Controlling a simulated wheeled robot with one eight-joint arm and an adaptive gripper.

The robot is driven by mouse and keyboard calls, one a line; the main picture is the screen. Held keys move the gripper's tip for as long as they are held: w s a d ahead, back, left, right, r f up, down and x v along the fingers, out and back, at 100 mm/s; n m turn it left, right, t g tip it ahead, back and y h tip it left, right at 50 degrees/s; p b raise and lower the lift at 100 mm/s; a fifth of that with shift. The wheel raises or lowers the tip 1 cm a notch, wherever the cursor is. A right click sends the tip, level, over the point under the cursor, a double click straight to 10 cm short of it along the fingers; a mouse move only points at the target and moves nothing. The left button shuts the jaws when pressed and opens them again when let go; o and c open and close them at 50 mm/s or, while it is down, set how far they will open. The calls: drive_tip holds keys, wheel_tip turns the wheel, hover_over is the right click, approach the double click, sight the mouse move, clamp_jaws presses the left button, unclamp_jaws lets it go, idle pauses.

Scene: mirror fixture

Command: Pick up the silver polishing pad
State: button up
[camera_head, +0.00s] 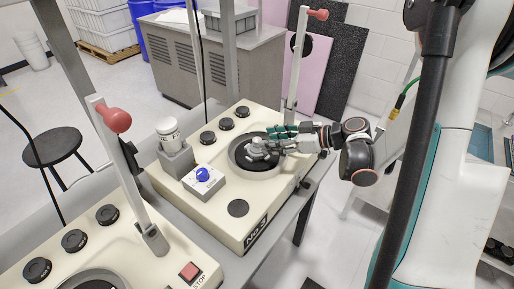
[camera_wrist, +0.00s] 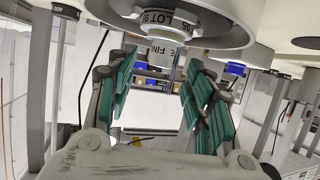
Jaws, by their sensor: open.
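The silver polishing pad (camera_head: 257,148) appears in the head view as a small silver-grey piece on the black wheel of the far cream machine. My gripper (camera_head: 280,137) reaches in from the right, its teal fingers close beside the pad; I cannot tell whether they touch it. The wrist view shows my gripper (camera_wrist: 160,75) with its fingers spread apart and nothing held between them. A large round grey part (camera_wrist: 225,25) hangs across the top of that view, beyond the fingertips.
The far machine (camera_head: 222,222) carries black knobs, a blue-knobbed box (camera_head: 204,181) and a white jar (camera_head: 168,131). Upright posts with red balls (camera_head: 115,120) flank the space. A second cream machine (camera_head: 140,268) stands at the front left. A black stool (camera_head: 56,147) is left.

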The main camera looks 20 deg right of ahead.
sight(255, 141)
drive_tip(key=shift+b+x, duration=0.95)
drive_tip(key=shift+x, duration=1.8)
drive_tip(key=shift+a+r, duration=0.1)
drive_tip(key=shift+s, duration=0.15)
clamp_jaws()
